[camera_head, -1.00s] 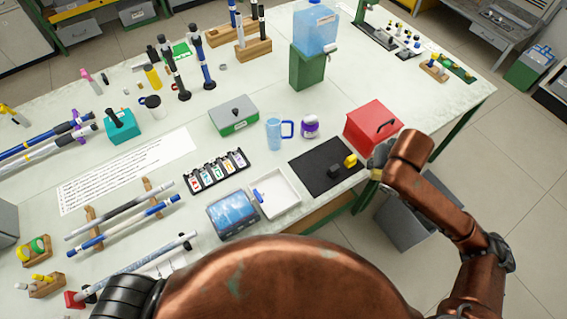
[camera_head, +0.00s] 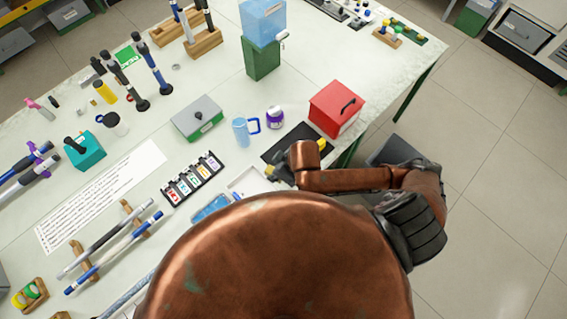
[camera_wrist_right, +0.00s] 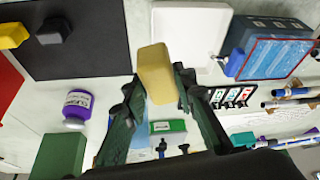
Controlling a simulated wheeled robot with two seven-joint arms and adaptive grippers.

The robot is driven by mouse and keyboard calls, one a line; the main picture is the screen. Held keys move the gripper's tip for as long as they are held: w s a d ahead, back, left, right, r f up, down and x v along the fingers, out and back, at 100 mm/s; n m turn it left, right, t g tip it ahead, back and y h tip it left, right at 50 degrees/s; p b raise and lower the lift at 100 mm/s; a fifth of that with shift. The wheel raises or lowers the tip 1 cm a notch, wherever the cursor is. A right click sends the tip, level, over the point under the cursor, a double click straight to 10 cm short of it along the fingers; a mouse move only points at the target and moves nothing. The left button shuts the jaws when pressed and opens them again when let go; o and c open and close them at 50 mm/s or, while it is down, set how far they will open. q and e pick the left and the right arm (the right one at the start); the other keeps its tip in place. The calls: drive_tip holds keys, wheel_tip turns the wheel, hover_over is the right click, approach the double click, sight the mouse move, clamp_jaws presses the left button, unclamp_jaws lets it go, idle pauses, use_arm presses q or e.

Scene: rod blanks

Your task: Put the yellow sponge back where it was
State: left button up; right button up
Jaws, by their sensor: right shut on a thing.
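My right gripper (camera_wrist_right: 160,100) is shut on the yellow sponge (camera_wrist_right: 155,72), a pale yellow block upright between the fingertips in the right wrist view. In the head view this gripper (camera_head: 278,173) is over the table at the black mat's front left corner, beside the white tray, and a bit of the sponge (camera_head: 270,169) shows at its tip. In the wrist view the white tray (camera_wrist_right: 212,62) lies just beyond the sponge and the black mat (camera_wrist_right: 85,62) lies to the left. I cannot tell whether the sponge touches anything below. My left gripper is not in view.
A yellow block (camera_wrist_right: 12,36) and a dark block (camera_wrist_right: 53,31) lie on the mat. The red box (camera_head: 337,108), purple-labelled jar (camera_head: 275,117), blue mug (camera_head: 241,132) and blue-topped container (camera_wrist_right: 270,58) stand near. The tray's visible floor is empty.

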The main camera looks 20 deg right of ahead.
drive_tip(key=f+b, duration=0.1)
drive_tip(key=b, duration=0.1)
drive_tip(key=d+f+n+b, duration=0.1)
drive_tip(key=f+b, duration=0.1)
drive_tip(key=b, duration=0.1)
drive_tip(key=shift+w+d+f, duration=0.1)
drive_tip(key=shift+d+f, duration=0.1)
drive_tip(key=shift+f, duration=0.1)
drive_tip(key=w+d+f, duration=0.1)
drive_tip(key=w+f, duration=0.1)
drive_tip(key=w+d+f, duration=0.4)
drive_tip(key=shift+w, duration=0.25)
drive_tip(key=shift+w+d+f, duration=0.15)
drive_tip(key=shift+w+f, duration=0.1)
drive_tip(key=shift+f, duration=0.1)
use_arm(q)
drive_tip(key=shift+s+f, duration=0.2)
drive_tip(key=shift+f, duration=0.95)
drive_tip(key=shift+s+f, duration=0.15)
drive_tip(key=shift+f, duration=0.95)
use_arm(e)
drive_tip(key=shift+w+d+f, duration=0.1)
drive_tip(key=shift+f, duration=1.6)
drive_tip(key=shift+f, duration=0.1)
drive_tip(key=o, duration=1)
